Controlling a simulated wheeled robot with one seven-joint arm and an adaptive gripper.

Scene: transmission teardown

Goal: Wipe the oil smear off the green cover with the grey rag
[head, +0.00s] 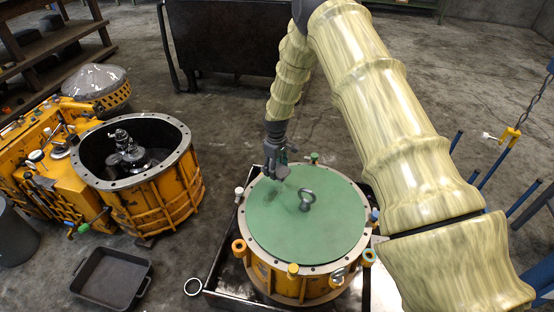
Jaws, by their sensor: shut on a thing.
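The round green cover (330,232) sits on top of a yellow ring-shaped housing (262,278), with a dark lifting eye (306,198) standing near its middle. My gripper (279,171) is over the far left edge of the cover, pointing down. It is shut on a small grey bunched thing, which looks like the grey rag (294,181), at or just above the cover. I cannot tell whether the rag touches the cover. A faint darker patch, perhaps the oil smear (287,201), shows between the rag and the lifting eye; its edges are unclear.
Coloured knobs and fittings (239,247) stand around the cover's rim. A dark tray (222,299) lies beneath the housing. An open yellow housing (165,200) stands at left, with an empty black pan (110,278) before it. Blue posts (467,176) stand at right.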

